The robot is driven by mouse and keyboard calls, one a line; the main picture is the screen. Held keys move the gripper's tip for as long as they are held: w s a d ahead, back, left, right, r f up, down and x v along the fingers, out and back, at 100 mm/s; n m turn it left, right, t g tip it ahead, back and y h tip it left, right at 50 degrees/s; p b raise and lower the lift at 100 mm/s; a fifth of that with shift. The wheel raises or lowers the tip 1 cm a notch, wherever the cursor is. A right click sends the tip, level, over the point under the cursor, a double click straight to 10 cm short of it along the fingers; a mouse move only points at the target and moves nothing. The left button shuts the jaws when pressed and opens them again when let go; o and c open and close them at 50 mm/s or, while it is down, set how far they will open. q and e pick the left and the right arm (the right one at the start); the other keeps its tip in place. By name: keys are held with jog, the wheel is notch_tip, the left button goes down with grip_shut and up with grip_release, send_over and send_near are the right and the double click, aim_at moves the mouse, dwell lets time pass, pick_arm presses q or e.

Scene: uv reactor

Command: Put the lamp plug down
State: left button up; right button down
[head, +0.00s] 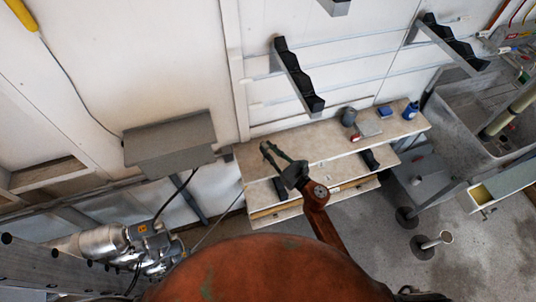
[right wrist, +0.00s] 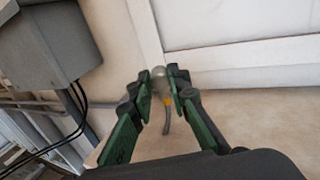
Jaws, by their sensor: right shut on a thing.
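The lamp plug (right wrist: 160,84) shows in the right wrist view as a small pale grey piece with a yellow mark and a short grey tail hanging below it. My right gripper (right wrist: 159,80) is shut on it, with a green and black finger on each side. In the head view the right gripper (head: 268,150) is over the left part of the pale workbench top (head: 320,140). The plug is too small to make out there. I cannot tell how high it is above the bench. My left gripper is in neither view.
A grey box (head: 170,143) with black cables is on the wall left of the gripper. A dark jar (head: 349,117) and a blue bottle (head: 411,110) stand on the bench's right part. Black wall brackets (head: 298,75) are above it. Metal reactor cylinders (head: 103,241) are at lower left.

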jog(key=shift+w+f+b, duration=0.2)
jog(key=shift+f+b, duration=0.2)
jog(key=shift+f, duration=1.35)
jog(key=shift+f+b, duration=0.65)
jog(key=shift+b, duration=0.1)
jog(key=c, duration=1.8)
grip_release()
